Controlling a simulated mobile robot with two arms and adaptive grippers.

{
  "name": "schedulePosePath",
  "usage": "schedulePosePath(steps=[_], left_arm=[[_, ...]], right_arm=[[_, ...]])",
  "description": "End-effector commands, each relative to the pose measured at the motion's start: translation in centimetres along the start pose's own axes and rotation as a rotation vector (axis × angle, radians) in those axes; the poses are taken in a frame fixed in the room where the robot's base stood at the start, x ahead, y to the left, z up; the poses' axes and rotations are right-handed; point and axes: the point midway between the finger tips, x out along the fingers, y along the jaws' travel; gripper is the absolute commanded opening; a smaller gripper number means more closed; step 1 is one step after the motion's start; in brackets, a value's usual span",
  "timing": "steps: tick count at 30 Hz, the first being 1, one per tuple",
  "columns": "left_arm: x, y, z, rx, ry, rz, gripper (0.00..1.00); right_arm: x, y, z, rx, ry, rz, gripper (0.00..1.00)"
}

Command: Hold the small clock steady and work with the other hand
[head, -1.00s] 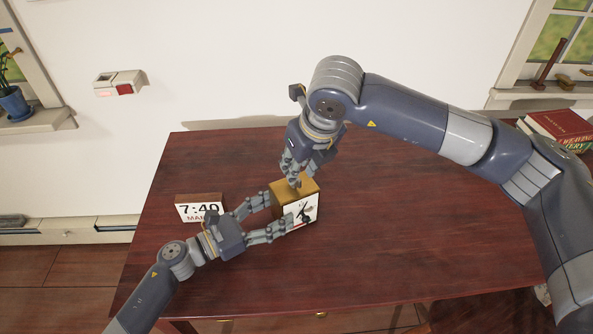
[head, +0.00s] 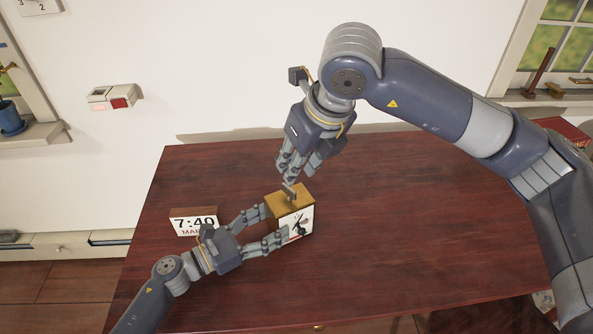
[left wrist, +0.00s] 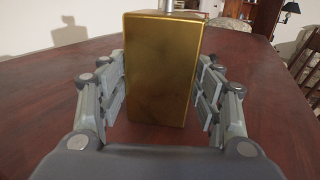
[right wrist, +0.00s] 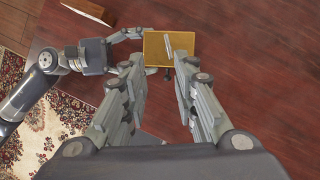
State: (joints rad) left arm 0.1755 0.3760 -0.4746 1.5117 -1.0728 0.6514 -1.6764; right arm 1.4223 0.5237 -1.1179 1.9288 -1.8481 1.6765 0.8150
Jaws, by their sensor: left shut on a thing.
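The small clock (head: 278,205) is a gold box with a white face and dark hands, upright on the dark red table. A grey lever-like piece (head: 289,191) stands on its top. My left gripper (head: 276,224) is shut on the clock's sides, with a finger set on each side in the left wrist view (left wrist: 160,90). My right gripper (head: 297,172) is above the clock, pointing down. Its fingers are apart and look empty in the right wrist view (right wrist: 167,88), where the grey piece (right wrist: 169,46) shows beyond the fingertips.
The table is clear to the right of the clock. Red books (head: 566,130) lie at the far right. The wall stands behind the table.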

Motion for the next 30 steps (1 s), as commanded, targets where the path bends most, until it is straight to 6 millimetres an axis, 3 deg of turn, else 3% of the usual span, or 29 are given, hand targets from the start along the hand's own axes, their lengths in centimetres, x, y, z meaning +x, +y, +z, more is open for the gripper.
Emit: schedulePosePath(steps=[6,15,23,30], left_arm=[[0.0,0.1,-0.1,0.001,0.001,0.001,0.29],[0.0,0.1,-0.1,0.000,0.001,0.002,0.29],[0.0,0.1,-0.1,0.000,0.001,0.002,0.29],[0.0,0.1,-0.1,0.000,0.001,0.002,0.29]], right_arm=[[3.4,4.1,-0.9,-0.106,-0.056,0.226,0.27],[5.9,9.0,-1.6,-0.215,-0.272,0.529,0.27],[6.6,10.1,-2.0,-0.227,-0.525,0.662,0.27],[7.0,8.5,-2.8,-0.196,-0.772,0.651,0.27]])
